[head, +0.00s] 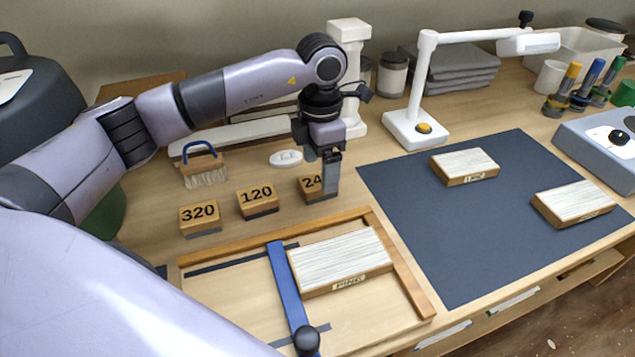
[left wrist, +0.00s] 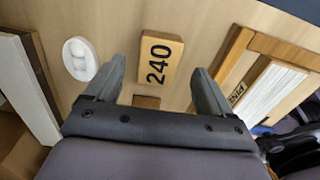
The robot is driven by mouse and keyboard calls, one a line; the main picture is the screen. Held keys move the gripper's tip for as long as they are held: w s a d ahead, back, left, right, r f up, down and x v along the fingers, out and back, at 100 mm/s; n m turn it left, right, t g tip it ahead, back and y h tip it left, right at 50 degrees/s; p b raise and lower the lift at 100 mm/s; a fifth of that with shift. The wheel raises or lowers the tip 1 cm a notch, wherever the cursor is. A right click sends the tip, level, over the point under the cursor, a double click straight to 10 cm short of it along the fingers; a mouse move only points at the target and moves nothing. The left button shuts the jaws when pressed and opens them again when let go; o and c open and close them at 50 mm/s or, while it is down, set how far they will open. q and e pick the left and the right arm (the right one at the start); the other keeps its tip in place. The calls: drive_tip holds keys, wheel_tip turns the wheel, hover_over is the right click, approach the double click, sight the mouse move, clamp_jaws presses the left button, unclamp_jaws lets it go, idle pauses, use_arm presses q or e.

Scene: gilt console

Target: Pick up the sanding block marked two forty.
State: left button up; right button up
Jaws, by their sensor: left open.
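The sanding block marked 240 (head: 309,184) sits on the wooden bench, partly hidden behind my left gripper (head: 331,174) in the head view. In the left wrist view the 240 block (left wrist: 158,62) lies ahead of and between the two open fingers of the left gripper (left wrist: 154,85). The fingers are apart from it on both sides. The blocks marked 120 (head: 258,201) and 320 (head: 200,218) stand to its left in the head view. My right gripper is not in view.
A wooden frame (head: 420,290) holding a white-topped board (head: 338,262) lies in front. A white oval item (head: 286,158) and a brush (head: 204,172) are behind the blocks. A dark mat (head: 475,230) with two boards lies right. A white lamp (head: 416,122) stands behind.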

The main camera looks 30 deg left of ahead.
sight(320, 179)
use_arm(q)
drive_tip(key=shift+f, duration=1.35)
drive_tip(key=c, duration=1.1)
drive_tip(key=shift+c, duration=0.2)
drive_tip(key=shift+r, duration=0.15)
wheel_tip(320, 179, up, 20)
drive_tip(key=shift+o, duration=0.5)
